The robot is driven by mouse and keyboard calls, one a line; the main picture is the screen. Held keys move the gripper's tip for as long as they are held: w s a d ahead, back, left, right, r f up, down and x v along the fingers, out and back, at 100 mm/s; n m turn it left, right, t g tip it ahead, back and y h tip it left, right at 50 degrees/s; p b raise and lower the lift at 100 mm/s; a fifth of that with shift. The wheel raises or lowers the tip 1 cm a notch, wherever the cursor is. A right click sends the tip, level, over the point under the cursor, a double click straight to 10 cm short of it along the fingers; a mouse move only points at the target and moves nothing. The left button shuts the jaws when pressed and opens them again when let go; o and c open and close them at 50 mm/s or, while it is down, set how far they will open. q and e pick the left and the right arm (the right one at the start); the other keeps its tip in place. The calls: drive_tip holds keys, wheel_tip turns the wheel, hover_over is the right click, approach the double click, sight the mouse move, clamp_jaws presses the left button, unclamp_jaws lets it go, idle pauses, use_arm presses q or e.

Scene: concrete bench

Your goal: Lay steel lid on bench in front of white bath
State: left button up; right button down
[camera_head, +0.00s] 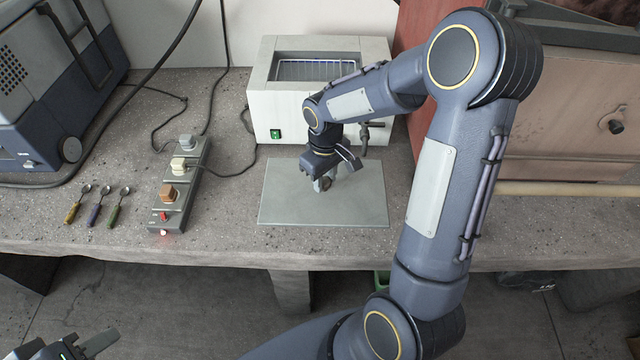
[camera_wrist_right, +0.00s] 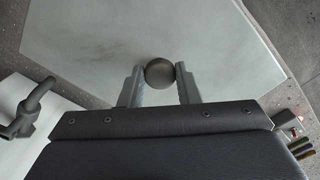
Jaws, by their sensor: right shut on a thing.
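The steel lid (camera_head: 350,212) is a flat grey rectangular plate. In the head view it lies over the bench directly in front of the white bath (camera_head: 330,125); I cannot tell whether it touches the bench. My right gripper (camera_head: 325,184) is above the lid's middle, shut on its dark round knob. In the right wrist view the knob (camera_wrist_right: 160,73) sits between my right gripper's fingertips (camera_wrist_right: 160,75), with the pale lid (camera_wrist_right: 110,35) spread beyond. The bath is open at the top, showing a rack inside. My left gripper (camera_head: 85,345) is at the bottom left, away from the bench; its jaws are only partly visible.
A power strip (camera_head: 180,185) with plugs and a lit red switch is left of the lid. Several small spoons (camera_head: 97,205) lie further left. A blue-grey machine (camera_head: 50,90) stands at the back left. A tap (camera_head: 368,135) projects from the bath's front.

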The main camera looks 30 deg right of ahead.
drive_tip(key=w+f, duration=0.1)
drive_tip(key=f, duration=0.1)
drive_tip(key=w+f, duration=0.2)
drive_tip(key=shift+w+d, duration=0.1)
drive_tip(key=shift+d, duration=0.3)
wheel_tip(320, 180, down, 3)
drive_tip(key=shift+f, duration=0.1)
drive_tip(key=shift+f, duration=0.15)
drive_tip(key=c, duration=1.1)
unclamp_jaws()
